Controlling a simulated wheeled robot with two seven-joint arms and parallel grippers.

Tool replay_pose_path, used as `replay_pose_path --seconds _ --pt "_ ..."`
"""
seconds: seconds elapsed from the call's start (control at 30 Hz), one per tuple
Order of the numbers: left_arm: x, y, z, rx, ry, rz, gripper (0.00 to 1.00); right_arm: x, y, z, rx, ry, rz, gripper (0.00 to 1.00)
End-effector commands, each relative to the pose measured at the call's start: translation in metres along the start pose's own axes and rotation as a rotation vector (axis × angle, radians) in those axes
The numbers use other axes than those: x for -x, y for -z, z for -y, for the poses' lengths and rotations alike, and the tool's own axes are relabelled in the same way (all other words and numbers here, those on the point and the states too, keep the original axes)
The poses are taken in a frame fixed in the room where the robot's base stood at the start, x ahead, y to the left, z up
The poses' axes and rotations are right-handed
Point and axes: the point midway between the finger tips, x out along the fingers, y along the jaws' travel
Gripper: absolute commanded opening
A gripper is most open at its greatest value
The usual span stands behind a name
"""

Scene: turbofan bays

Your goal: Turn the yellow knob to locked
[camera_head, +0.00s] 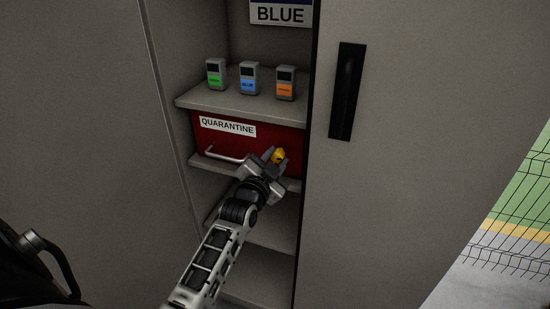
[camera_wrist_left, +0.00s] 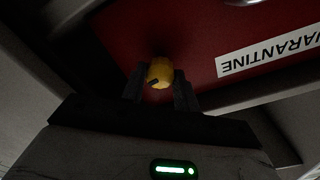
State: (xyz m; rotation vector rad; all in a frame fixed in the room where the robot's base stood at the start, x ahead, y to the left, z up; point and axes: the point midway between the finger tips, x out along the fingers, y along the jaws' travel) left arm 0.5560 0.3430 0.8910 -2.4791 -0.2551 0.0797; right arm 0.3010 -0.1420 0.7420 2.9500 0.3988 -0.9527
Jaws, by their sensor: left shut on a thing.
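The yellow knob (camera_head: 279,156) sits on the right part of a red drawer front (camera_head: 230,147) labelled QUARANTINE, which has a pale bar handle (camera_head: 226,154). My left gripper (camera_head: 273,158) reaches up from below and is shut on the knob. In the left wrist view the knob (camera_wrist_left: 159,72) is between the two dark fingers (camera_wrist_left: 160,90), with a small dark mark on its face. The red front (camera_wrist_left: 195,35) is behind it. I cannot tell from these views which setting the knob points to. My right gripper is not in view.
Above the red front, a shelf (camera_head: 240,104) holds a green-labelled device (camera_head: 216,74), a blue-labelled one (camera_head: 249,78) and an orange-labelled one (camera_head: 285,83). A cabinet door with a black handle (camera_head: 346,92) stands at right. Bare shelves lie below. A wire fence (camera_head: 515,220) is far right.

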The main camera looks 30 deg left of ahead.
Motion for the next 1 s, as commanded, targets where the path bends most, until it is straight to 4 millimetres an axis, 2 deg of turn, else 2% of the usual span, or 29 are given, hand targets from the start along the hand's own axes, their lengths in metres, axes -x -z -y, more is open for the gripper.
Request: replay_pose_path --seconds 0.73,1.0 --pt "0.0 0.0 0.001 0.689 0.016 -0.015 0.08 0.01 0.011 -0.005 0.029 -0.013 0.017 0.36" --pt "0.0 0.0 0.001 0.946 0.021 -0.021 0.08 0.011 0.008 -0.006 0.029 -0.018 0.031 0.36"
